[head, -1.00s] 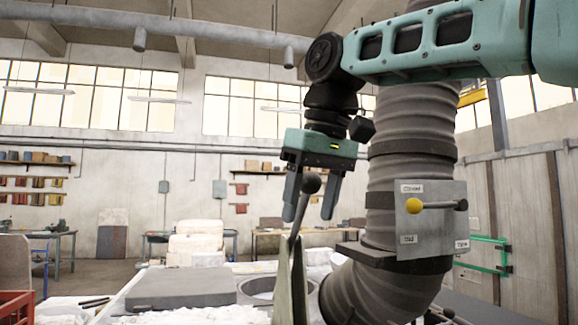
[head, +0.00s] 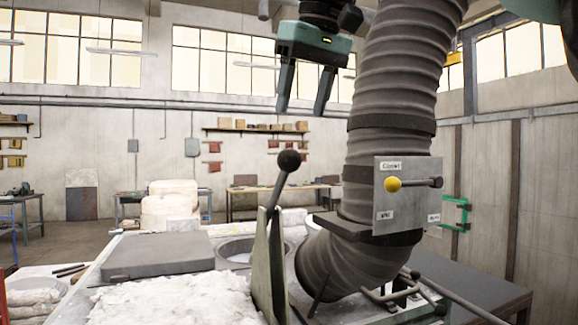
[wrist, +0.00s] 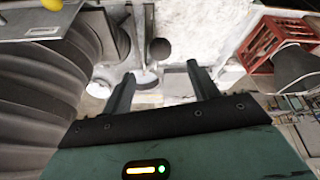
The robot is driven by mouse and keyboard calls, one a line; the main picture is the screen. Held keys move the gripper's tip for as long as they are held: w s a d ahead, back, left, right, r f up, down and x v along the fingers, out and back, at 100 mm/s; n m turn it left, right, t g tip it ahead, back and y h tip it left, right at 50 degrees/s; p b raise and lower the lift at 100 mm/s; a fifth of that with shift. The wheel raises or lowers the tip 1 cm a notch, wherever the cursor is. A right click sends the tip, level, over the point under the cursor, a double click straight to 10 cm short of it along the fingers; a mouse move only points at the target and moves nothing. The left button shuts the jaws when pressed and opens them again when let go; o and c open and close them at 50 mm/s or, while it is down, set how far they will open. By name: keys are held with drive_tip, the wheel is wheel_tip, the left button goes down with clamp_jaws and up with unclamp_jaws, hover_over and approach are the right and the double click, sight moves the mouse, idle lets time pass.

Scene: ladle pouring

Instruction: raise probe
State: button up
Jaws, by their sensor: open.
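A lever with a black ball knob (head: 289,160) rises from a grey-green upright bracket (head: 268,265) in the head view, tilted to the right. My gripper (head: 302,112) is open and empty, pointing down above the knob with a clear gap. In the wrist view the knob (wrist: 160,49) lies just beyond the fingertips (wrist: 162,75), apart from them. I cannot tell which part is the probe.
The ribbed duct (head: 397,90) stands close to the right of my gripper. A grey slab (head: 157,255) and a round opening (head: 237,248) lie left of the bracket. Rods (head: 400,293) stick out at lower right. A red crate (wrist: 262,45) shows in the wrist view.

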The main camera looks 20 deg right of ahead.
sight(293, 150)
drive_tip(key=x, duration=1.1)
drive_tip(key=shift+f, duration=0.2)
drive_tip(key=shift+c, duration=0.3)
